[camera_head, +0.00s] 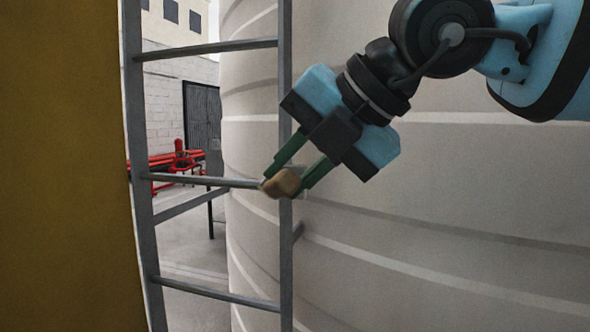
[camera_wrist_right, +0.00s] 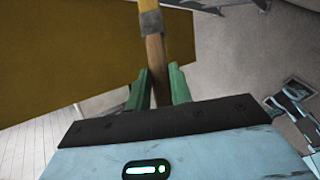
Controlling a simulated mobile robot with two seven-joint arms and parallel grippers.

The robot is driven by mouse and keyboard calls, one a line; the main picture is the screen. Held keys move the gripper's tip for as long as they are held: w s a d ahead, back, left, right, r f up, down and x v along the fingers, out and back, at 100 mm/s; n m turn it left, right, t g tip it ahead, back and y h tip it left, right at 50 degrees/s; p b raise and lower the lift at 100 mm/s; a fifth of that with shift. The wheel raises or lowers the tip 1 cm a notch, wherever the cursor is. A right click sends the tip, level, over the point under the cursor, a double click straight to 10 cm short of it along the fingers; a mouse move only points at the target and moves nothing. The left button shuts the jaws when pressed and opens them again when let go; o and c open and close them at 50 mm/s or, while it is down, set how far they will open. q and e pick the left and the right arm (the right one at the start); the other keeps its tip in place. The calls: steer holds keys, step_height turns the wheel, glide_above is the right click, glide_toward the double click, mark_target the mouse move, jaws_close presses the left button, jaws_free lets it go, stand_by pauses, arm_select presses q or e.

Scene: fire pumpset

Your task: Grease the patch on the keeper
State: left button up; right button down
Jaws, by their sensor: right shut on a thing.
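My right gripper (camera_head: 290,178) is shut on a brush, whose brown wooden handle end (camera_head: 282,183) shows between the green fingers in the head view. In the right wrist view the gripper (camera_wrist_right: 158,88) holds the wooden handle, and the brush (camera_wrist_right: 154,58) points away from the palm. It has a grey metal band and a yellow part beyond, cut off by the top edge. I cannot make out the keeper or its patch in either view. My left gripper is not in view.
A large ribbed pale tank (camera_head: 420,230) fills the right side. A grey ladder (camera_head: 212,292) stands in front of it, close to my right gripper in the picture. A dark yellow panel (camera_head: 65,170) covers the left side. Red pipework (camera_head: 180,160) stands farther back.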

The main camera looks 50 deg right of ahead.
mark_target(289, 170)
steer(key=shift+a, duration=0.15)
steer(key=shift+s+a+f+b, duration=0.1)
steer(key=shift+s+a+b, duration=0.15)
steer(key=shift+a+b, duration=0.3)
steer(key=shift+s+a+b, duration=0.3)
steer(key=shift+a, duration=0.4)
